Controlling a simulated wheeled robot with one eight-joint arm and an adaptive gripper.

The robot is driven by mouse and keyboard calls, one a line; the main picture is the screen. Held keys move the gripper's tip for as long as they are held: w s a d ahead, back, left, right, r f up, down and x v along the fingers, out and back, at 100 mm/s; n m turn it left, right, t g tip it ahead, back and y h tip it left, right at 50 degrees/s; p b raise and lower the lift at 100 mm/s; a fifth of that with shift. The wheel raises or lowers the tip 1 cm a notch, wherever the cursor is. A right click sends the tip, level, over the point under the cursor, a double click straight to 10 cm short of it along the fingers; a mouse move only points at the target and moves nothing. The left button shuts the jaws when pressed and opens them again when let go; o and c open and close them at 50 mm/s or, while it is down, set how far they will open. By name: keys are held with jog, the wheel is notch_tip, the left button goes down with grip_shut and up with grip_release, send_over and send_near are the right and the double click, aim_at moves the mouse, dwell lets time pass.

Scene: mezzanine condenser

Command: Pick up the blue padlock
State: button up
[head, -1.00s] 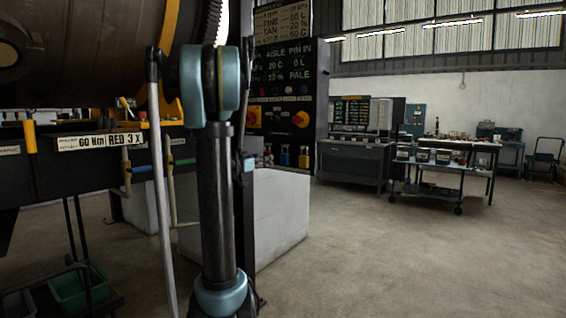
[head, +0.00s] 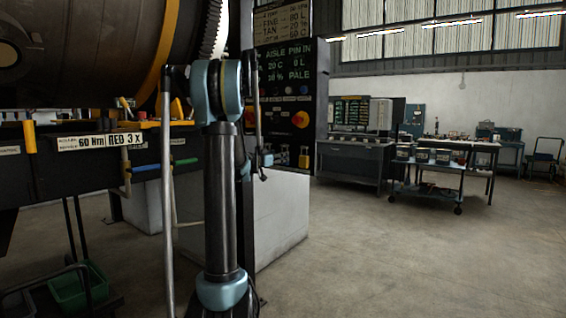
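The blue padlock (head: 284,159) is small and dim in the head view. It is in a row at the foot of the dark control panel, left of a yellow padlock (head: 303,158). My arm comes down just left of it, and its wrist is close beside it in the picture. My gripper (head: 263,176) is a small dark shape at the lower end of that wrist. Its fingers are too small to make out, and I cannot tell how far in depth it is from the padlock. Nothing shows clearly in its grasp.
The control panel (head: 287,88) with knobs stands behind my arm, above a pale block (head: 282,215). A large brown drum (head: 80,50) and its dark frame fill the left. A green bin (head: 80,287) is low left. The floor to the right is clear up to a cart (head: 430,175).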

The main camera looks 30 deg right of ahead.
jog(key=x, duration=0.5)
jog(key=c, duration=1.2)
